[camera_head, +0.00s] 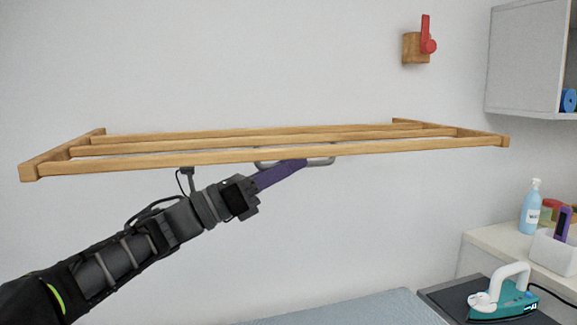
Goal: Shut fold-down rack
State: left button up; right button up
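The fold-down rack (250,157) is a wooden frame with several long slats. It stands out from the white wall, close to level. A grey metal handle (322,161) hangs under its front rail. My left gripper (300,164) reaches up from the lower left, with its purple fingers at the handle under the front rail. The fingers look close together, but I cannot tell whether they grip the handle. My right gripper is not in view.
A wooden wall block with a red lever (426,38) is at the upper right. A grey cabinet (528,55) hangs at the right. Below are a counter with a blue bottle (530,208), a white bin (552,252), a teal iron (500,298) and a blue-grey surface (350,310).

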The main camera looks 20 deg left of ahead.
pick_arm(q)
grip_shut()
dwell(0.9)
jog(key=shift+r, duration=0.1)
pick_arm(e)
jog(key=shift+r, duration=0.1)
